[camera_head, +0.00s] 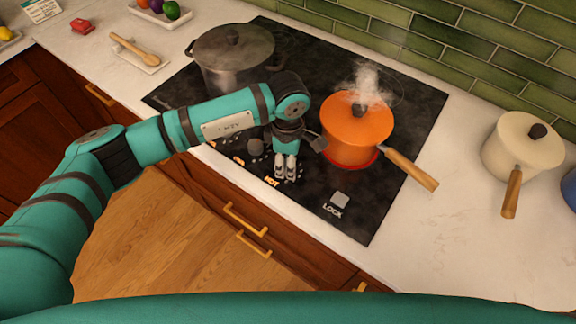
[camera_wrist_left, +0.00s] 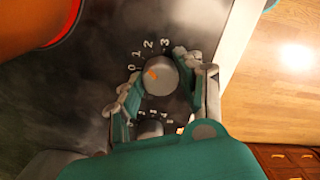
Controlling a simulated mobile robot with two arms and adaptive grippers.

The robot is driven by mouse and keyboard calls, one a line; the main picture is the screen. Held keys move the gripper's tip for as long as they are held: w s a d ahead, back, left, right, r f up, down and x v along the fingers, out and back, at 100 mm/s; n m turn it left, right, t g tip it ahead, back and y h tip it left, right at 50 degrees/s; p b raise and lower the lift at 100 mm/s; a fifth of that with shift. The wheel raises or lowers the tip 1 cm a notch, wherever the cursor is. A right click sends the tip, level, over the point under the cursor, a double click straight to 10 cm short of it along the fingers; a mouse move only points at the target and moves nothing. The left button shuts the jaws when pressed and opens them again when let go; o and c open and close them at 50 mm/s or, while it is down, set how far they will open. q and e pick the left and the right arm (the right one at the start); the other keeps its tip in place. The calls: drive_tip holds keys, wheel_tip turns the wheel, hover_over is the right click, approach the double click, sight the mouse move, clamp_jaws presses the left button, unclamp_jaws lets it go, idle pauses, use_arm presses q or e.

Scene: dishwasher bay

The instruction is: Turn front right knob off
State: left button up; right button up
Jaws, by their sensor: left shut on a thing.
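My left gripper (camera_head: 286,176) is at the control row on the front of the black cooktop (camera_head: 330,190), by the lit "HOT" label. In the left wrist view, its two fingers (camera_wrist_left: 163,85) are shut around a round grey knob (camera_wrist_left: 162,80), one on each side. The knob's orange mark points toward the low end of its scale, near 0 and 1. A second grey knob (camera_wrist_left: 150,128) is partly hidden by my gripper. An orange pot (camera_head: 356,127) steams on a burner with a glowing red rim (camera_head: 350,165). My right gripper is not in view.
The orange pot's wooden handle (camera_head: 410,170) sticks out to the right of my gripper. A cream pot (camera_head: 520,150) is on the right counter. A grey "LOCK" button (camera_head: 340,198) is to the right.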

use_arm(q)
drive_tip(key=n+b, duration=0.4)
drive_tip(key=shift+f+n, duration=0.25)
drive_tip(key=shift+n, duration=0.05)
drive_tip(key=shift+r+n+b, duration=0.2)
drive_tip(key=shift+n+b, duration=1.5)
drive_tip(key=shift+n, duration=0.2)
drive_tip(key=o, duration=1.2)
drive_tip(key=shift+c, duration=0.2)
drive_tip(key=shift+r, duration=0.1)
wheel_tip(320, 180, up, 12)
